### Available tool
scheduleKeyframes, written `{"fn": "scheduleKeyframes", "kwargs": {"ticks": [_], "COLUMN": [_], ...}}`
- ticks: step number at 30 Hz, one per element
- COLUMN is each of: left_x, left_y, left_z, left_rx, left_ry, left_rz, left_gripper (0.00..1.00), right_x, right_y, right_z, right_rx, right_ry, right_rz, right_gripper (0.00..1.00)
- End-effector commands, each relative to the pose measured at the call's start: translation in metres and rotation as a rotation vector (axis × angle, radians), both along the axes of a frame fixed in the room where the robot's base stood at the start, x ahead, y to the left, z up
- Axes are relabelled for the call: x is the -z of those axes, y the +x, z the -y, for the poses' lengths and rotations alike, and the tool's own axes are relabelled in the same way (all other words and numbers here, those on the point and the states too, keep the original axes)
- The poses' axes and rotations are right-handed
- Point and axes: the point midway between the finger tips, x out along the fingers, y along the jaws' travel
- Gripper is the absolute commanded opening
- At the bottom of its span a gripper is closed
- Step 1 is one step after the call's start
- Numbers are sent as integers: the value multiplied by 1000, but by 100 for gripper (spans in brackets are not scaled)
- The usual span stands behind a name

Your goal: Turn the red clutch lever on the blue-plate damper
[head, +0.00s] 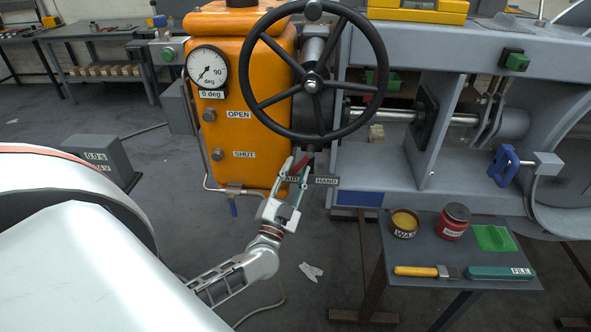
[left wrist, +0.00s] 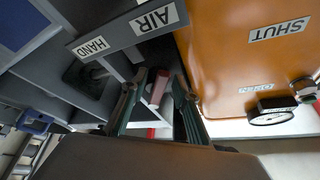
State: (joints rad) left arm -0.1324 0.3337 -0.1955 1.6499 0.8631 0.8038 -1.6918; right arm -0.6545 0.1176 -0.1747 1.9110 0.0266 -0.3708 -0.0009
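The red clutch lever (head: 300,165) hangs below the black handwheel on the orange damper housing, beside a plate marked AIR and HAND (head: 326,181). A blue plate (head: 360,198) is on the grey frame just right of it. My left gripper (head: 294,176) is raised to the lever from below, its fingers on either side of it. In the left wrist view the lever (left wrist: 160,86) shows between the spread fingers of my left gripper (left wrist: 160,84), with small gaps visible; contact is not clear. My right gripper is not in view.
The large handwheel (head: 313,84) is just above my gripper. The orange housing (head: 238,120) with its dial gauge (head: 207,68) is close on the left. A small side table (head: 450,300) at right holds tins and tools. A grey box (head: 103,160) stands left.

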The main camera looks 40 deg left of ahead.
Motion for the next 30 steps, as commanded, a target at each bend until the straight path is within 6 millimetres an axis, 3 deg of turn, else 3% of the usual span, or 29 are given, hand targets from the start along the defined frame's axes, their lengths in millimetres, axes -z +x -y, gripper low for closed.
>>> {"fn": "scheduleKeyframes", "kwargs": {"ticks": [23,30], "left_x": [6,13], "left_y": [-15,-32], "left_z": [4,10], "left_rx": [0,0], "left_ry": [0,-1], "left_rz": [0,0], "left_gripper": [30,30], "right_x": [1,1], "right_y": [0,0], "right_z": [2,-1], "right_rx": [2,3], "right_ry": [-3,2], "right_rz": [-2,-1], "right_gripper": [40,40]}}
